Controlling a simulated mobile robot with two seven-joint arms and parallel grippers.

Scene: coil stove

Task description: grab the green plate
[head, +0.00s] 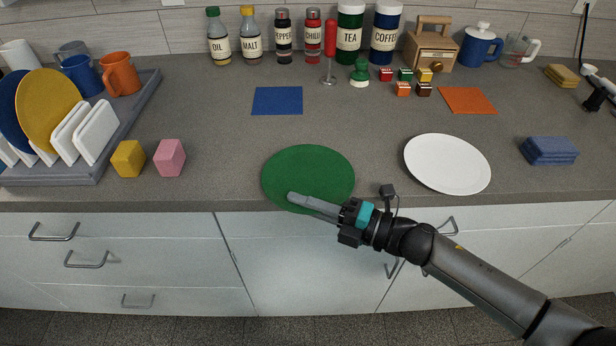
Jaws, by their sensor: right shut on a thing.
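The green plate (310,165) lies at the front edge of the grey counter, its near rim reaching the edge. My right gripper (298,200) comes in from the lower right and is shut on the plate's near rim. One finger shows on top of the plate; the other finger is hidden below it. The plate looks about level; I cannot tell whether it is lifted. My left gripper is not in view.
A white plate (447,164) lies to the right, with blue sponges (549,150) beyond it. A yellow block (128,159) and a pink block (170,158) stand left, by the dish rack (60,174). A blue square (277,100) lies behind. Bottles line the wall.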

